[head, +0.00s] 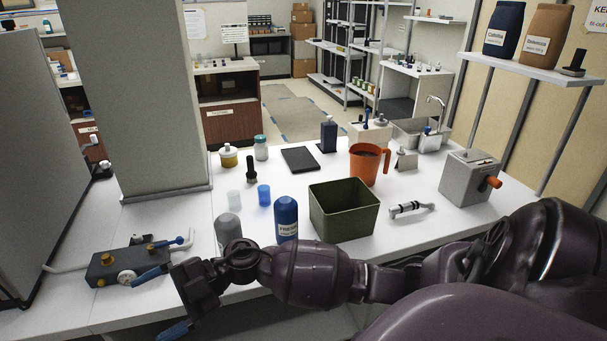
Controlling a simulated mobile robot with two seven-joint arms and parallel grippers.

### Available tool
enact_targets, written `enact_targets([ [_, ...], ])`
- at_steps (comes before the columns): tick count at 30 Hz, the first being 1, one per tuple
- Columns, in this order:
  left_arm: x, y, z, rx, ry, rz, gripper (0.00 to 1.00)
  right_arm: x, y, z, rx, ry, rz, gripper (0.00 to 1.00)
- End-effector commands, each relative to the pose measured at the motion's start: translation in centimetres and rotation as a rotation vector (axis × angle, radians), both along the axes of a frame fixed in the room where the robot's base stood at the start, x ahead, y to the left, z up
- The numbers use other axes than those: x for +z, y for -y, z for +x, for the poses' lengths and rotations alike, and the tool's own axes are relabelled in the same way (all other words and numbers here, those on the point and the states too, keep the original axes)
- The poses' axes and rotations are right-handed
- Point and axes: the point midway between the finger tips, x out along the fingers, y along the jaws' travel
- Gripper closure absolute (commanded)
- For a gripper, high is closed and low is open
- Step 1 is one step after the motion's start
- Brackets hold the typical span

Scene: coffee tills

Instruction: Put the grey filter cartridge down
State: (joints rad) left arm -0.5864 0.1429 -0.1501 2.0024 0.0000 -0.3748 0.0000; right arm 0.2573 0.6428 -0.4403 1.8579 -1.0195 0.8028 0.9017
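The grey filter cartridge (228,229), a grey cylinder with a rounded top, stands upright on the white counter (300,168). My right wrist hides its lower part. A blue cartridge (286,217) with a white label stands just right of it. My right arm reaches in from the right across the counter's front. My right gripper (147,310) is left of and nearer than the grey cartridge, apart from it. Its two blue fingers are spread, with nothing seen between them. My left gripper is out of view.
A dark valve block (118,267) with a gauge and pipes lies on the left. A green bin (343,210), an orange jug (367,164), small cups (264,195) and a grey box with an orange handle (468,178) stand on the counter. A grey pillar (140,90) rises at the back left.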

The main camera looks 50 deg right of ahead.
Motion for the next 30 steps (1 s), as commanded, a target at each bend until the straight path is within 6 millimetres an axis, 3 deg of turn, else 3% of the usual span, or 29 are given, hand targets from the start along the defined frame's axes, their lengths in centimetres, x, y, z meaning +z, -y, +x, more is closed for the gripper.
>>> enact_targets([
  [5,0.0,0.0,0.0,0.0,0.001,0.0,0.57,-0.9,1.8,-0.9,-0.334,-0.085,0.277,0.05],
  [11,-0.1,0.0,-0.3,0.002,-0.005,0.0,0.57,-6.1,7.1,-2.1,-0.783,-0.279,0.409,0.05],
  [16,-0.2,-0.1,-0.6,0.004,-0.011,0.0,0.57,-13.0,12.0,-6.1,-1.143,-0.524,0.389,0.05],
  [21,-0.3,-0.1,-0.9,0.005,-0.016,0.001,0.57,-19.4,15.1,-12.3,-1.394,-0.791,0.299,0.05],
  [25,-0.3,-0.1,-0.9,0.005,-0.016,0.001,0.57,-22.2,16.0,-16.1,-1.484,-0.935,0.237,0.05],
  [30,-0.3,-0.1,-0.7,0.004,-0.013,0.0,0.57,-23.5,16.2,-18.0,-1.519,-1.011,0.204,0.05],
])
